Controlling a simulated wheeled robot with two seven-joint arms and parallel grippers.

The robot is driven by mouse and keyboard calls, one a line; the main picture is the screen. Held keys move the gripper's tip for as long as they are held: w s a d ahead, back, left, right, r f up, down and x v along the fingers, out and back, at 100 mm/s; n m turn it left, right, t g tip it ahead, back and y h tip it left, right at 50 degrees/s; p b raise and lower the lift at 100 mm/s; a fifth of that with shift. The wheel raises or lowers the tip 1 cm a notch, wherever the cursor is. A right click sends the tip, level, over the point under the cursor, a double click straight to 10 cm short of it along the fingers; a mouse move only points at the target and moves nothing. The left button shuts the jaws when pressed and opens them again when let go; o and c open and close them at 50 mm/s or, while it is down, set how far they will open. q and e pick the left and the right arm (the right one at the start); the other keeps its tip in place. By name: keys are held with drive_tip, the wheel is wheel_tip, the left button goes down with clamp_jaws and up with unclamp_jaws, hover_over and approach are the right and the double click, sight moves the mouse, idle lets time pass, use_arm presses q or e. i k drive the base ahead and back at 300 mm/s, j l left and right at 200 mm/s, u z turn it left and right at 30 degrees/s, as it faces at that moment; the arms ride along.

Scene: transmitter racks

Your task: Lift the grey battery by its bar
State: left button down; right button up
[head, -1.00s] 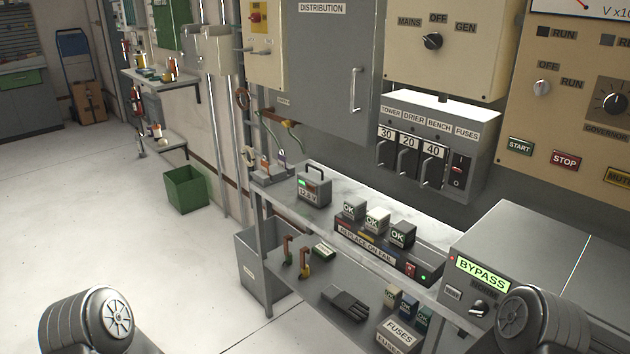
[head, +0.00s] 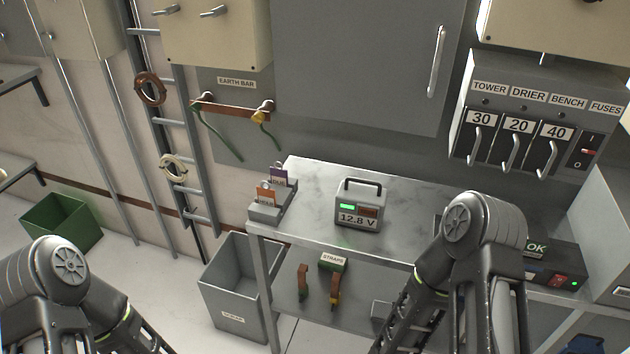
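The grey battery (head: 358,205) stands upright on the metal bench top in the head view, left of my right arm. Its dark carrying bar (head: 362,184) arches over the top and is free. A green light and a "12.8 V" label show on its front. My two arms come in at the lower left and lower right. Both grippers are out of the frame below, so their fingers are hidden. Nothing touches the battery.
The bench top (head: 310,228) is clear around the battery. A small tag holder (head: 268,207) stands at its left end. A grey bin (head: 236,285) stands below left, and straps (head: 332,262) lie on the lower shelf. The fuse box (head: 535,115) hangs at right.

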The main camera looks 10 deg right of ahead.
sight(349, 197)
drive_tip(key=i+j+z, duration=0.1)
drive_tip(key=j, duration=0.3)
drive_tip(key=i+j, duration=0.2)
drive_tip(key=j, duration=0.2)
drive_tip(key=i+j+z, duration=0.15)
drive_tip(key=j, duration=0.25)
